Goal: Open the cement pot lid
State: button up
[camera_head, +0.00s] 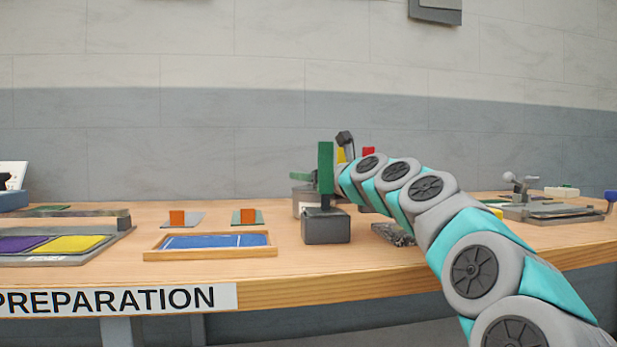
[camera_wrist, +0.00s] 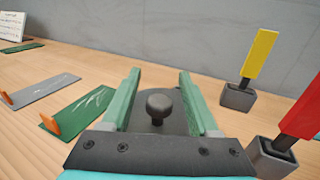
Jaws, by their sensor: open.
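The cement pot lid (camera_wrist: 168,124) is a round dark grey disc with a dark knob (camera_wrist: 160,104) on top in the wrist view. My gripper (camera_wrist: 160,74) is open, with one green finger on each side of the knob and a gap on both sides. In the head view the grey pot (camera_head: 302,195) with a pale label stands behind a grey block, which partly hides it. My gripper's green finger (camera_head: 301,176) shows just above the pot. The lid appears to lie flat; its seam with the pot is not clear.
A green-handled tool (camera_head: 325,168) stands upright in a grey block (camera_head: 326,227) in front of the pot. Yellow (camera_wrist: 259,55) and red (camera_wrist: 303,107) handled tools stand close on the right. A blue-bottomed wooden tray (camera_head: 210,253) lies front left. Small plates with orange tabs lie left.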

jog(key=shift+w+a, duration=0.1)
grip_shut()
dwell(0.5)
dwell(1.0)
